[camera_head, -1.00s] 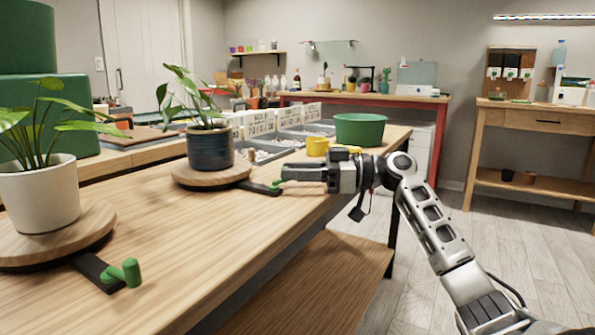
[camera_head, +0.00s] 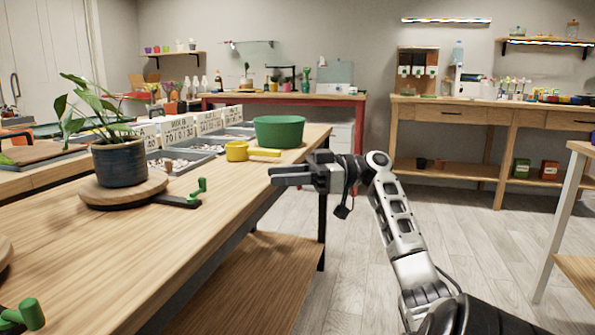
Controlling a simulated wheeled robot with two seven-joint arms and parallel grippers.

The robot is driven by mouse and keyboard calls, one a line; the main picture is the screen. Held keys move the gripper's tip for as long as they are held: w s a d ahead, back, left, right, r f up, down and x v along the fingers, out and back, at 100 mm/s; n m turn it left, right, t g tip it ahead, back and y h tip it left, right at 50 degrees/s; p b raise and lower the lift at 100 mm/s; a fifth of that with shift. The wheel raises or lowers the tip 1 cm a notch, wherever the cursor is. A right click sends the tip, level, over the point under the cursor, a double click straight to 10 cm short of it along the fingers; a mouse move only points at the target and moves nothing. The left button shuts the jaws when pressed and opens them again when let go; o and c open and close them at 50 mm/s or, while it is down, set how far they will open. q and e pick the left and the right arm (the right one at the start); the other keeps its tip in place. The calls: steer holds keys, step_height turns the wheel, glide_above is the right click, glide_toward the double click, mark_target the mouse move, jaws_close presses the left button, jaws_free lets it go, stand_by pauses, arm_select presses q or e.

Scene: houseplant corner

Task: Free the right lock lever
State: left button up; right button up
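The right lock lever is a green handle (camera_head: 197,190) on a dark arm at the right side of a round wooden turntable (camera_head: 122,192). A plant in a dark blue pot (camera_head: 120,163) stands on that turntable. My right gripper (camera_head: 272,175) is to the right of the lever, above the bench's edge, clear of the lever. Its fingers point left; the gap between them is too small to judge. Another green lever (camera_head: 24,315) shows at the bottom left, partly cut off. My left gripper is out of view.
A yellow cup (camera_head: 237,151), a yellow block (camera_head: 264,153) and a green bowl (camera_head: 279,131) stand behind my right gripper on the wooden bench (camera_head: 130,235). Grey trays (camera_head: 180,160) with white label cards lie behind the turntable. The front of the bench is mostly clear.

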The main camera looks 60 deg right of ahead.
steer(key=shift+v, duration=1.5)
steer(key=shift+r, duration=0.1)
